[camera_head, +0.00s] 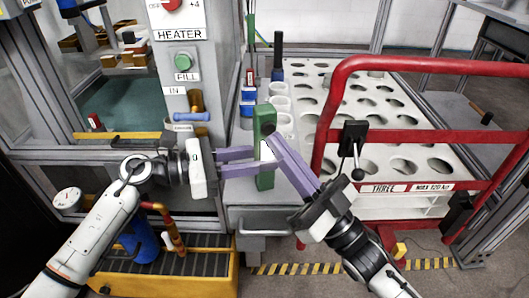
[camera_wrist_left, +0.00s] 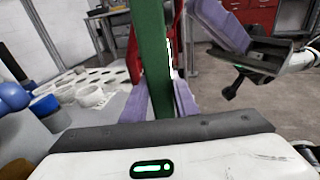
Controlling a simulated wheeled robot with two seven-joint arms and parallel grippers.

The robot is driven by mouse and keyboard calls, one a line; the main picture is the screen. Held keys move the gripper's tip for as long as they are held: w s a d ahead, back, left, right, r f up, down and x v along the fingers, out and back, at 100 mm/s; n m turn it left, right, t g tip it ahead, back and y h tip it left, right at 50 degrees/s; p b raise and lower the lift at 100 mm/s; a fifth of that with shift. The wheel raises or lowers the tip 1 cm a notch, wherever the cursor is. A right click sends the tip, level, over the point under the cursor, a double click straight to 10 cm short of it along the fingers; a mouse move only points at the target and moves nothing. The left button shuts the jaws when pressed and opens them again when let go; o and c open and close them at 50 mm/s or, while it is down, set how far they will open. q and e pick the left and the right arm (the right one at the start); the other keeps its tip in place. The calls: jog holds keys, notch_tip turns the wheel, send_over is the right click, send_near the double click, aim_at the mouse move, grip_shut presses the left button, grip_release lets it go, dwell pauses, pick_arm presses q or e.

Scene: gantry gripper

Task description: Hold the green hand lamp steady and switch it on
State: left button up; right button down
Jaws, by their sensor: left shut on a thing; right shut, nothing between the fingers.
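My left gripper (camera_head: 257,161) comes in from the left and is shut on the lamp. In the left wrist view the lamp (camera_wrist_left: 152,55) stands upright between the two purple fingers. I cannot tell whether the lamp is lit.
A red rail frame (camera_head: 320,150) stands close to my right gripper, before a white rack (camera_head: 310,75) with round holes. A machine panel with a green button (camera_head: 183,62) is at the left. A yellow-edged grate (camera_head: 165,290) lies below.

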jog(key=shift+s+d, duration=0.25)
jog(key=shift+s, duration=0.6)
jog(key=shift+s+d, duration=0.3)
jog(key=shift+s, duration=0.5)
jog(key=shift+s+d, duration=0.25)
jog(key=shift+s, duration=0.6)
pick_arm(q)
jog(key=o, duration=1)
jog(key=shift+c, duration=0.2)
